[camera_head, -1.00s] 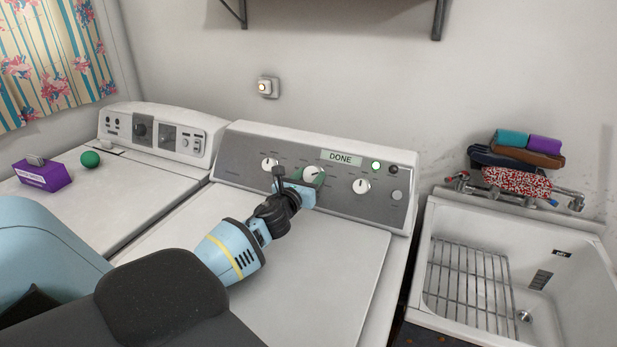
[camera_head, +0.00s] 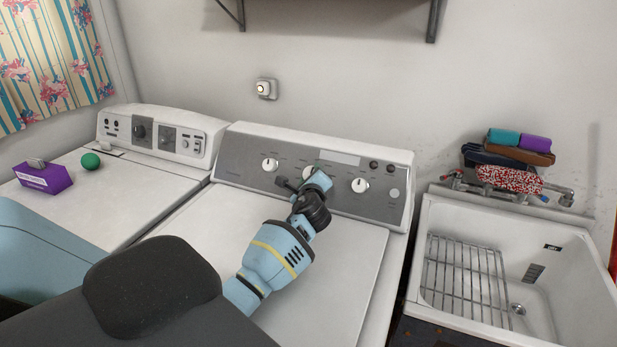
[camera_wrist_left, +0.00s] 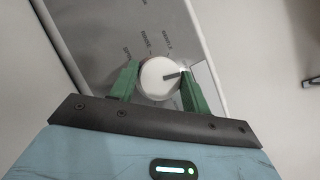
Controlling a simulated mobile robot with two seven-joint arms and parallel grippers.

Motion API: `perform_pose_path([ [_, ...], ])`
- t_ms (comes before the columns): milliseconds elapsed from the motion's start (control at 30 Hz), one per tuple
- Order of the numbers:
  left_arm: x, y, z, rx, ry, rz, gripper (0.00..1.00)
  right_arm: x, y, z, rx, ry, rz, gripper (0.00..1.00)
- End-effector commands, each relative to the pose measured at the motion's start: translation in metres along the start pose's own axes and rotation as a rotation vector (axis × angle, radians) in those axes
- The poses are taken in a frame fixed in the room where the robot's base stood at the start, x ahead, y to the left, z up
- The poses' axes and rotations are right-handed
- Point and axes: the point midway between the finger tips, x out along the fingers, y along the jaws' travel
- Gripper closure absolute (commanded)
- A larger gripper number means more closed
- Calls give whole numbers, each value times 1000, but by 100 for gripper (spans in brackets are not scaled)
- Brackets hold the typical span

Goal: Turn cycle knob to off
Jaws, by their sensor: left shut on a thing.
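The cycle knob (camera_wrist_left: 156,80) is a round white dial with a dark pointer line, seen in the left wrist view. It is the middle knob of the front machine's grey control panel (camera_head: 236,165). My left gripper (camera_wrist_left: 160,86) is shut on it, with one green finger on each side. In the head view the left gripper (camera_head: 312,178) covers most of this knob. The display (camera_head: 339,158) above it is blank and the lamp (camera_head: 374,166) beside it is dark. My right gripper is not in view.
Two other white knobs flank the held one, at left (camera_head: 270,165) and right (camera_head: 360,185). A second machine (camera_head: 150,190) stands at left with a purple box (camera_head: 45,178) and green ball (camera_head: 90,161). A sink (camera_head: 580,265) with a rack is at right.

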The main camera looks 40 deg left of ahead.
Motion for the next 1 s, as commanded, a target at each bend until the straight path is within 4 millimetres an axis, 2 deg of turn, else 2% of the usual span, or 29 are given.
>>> perform_pose_path([
  [400, 0, -2, 0, -142, -8, 86, 76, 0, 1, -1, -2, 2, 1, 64],
  [900, 0, -2, 0, -156, -9, 94, 76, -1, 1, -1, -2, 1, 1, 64],
  [933, 0, -2, 0, -156, -9, 94, 52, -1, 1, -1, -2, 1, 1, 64],
  [1000, 0, -2, 0, -156, -10, 94, 42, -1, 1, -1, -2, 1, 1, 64],
])
